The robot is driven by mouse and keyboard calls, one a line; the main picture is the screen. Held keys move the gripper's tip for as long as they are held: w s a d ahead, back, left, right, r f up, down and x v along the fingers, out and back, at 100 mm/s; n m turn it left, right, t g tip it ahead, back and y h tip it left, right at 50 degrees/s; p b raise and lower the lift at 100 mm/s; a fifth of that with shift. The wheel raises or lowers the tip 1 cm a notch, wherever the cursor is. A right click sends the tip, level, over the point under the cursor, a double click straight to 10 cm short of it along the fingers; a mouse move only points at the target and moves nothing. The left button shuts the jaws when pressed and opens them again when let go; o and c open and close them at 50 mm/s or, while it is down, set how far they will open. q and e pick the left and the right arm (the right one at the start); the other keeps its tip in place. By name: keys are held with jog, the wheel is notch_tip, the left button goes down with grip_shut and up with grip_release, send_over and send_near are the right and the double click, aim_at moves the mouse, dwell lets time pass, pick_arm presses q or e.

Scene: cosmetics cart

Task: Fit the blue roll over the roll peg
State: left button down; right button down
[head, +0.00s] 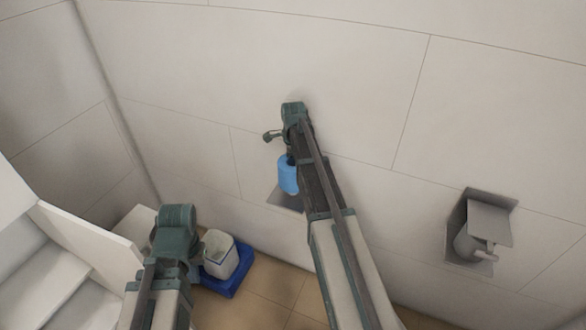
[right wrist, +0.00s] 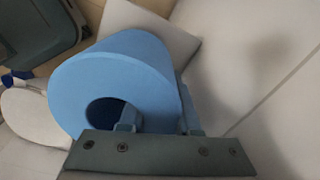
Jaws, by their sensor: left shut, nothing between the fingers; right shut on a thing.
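The blue roll (head: 288,176) hangs in front of the wall, partly covered by my right arm in the head view. In the right wrist view the blue roll (right wrist: 110,75) shows its open end and dark hole. My right gripper (right wrist: 158,115) is shut on the roll's wall, one finger in the hole and the other outside. A wall holder (head: 490,215) at the right has a hood and a short peg (head: 487,256) sticking out, with a grey cylinder behind it. The roll is well left of this peg. My left gripper (head: 196,262) is shut and empty at lower left, mostly hidden.
A grey plate (head: 286,199) shows under the roll near the wall; a pale plate (right wrist: 150,30) is behind the roll in the wrist view. A white bin (head: 220,258) stands in a blue tray (head: 238,280) on the floor. White steps (head: 70,255) are at the left.

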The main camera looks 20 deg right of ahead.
pick_arm(q)
jog(key=shift+s+f+b, duration=0.15)
jog(key=shift+f+b, duration=0.15)
jog(key=shift+f, duration=0.4)
pick_arm(e)
jog(key=shift+s+a+f, duration=0.4)
jog(key=shift+s+f, duration=0.2)
jog(key=shift+s, duration=0.2)
pick_arm(q)
jog(key=shift+a, duration=0.1)
pick_arm(e)
jog(key=shift+s+a, duration=0.1)
jog(key=shift+a, duration=0.05)
jog(key=c, duration=0.5)
grip_release()
jog(key=shift+s, duration=0.1)
jog(key=shift+c, duration=0.2)
jog(key=shift+w+r+p, duration=0.2)
jog(key=shift+r+p, duration=0.45)
jog(key=shift+p, duration=0.5)
jog(key=r+p, duration=1.3)
jog(key=p, duration=0.1)
jog(key=shift+w+d+r, duration=0.35)
jog(key=shift+w+r, duration=0.05)
pick_arm(q)
notch_tip(320, 180, up, 16)
jog(key=w, duration=0.1)
jog(key=shift+d, duration=0.3)
jog(key=shift+f, duration=0.15)
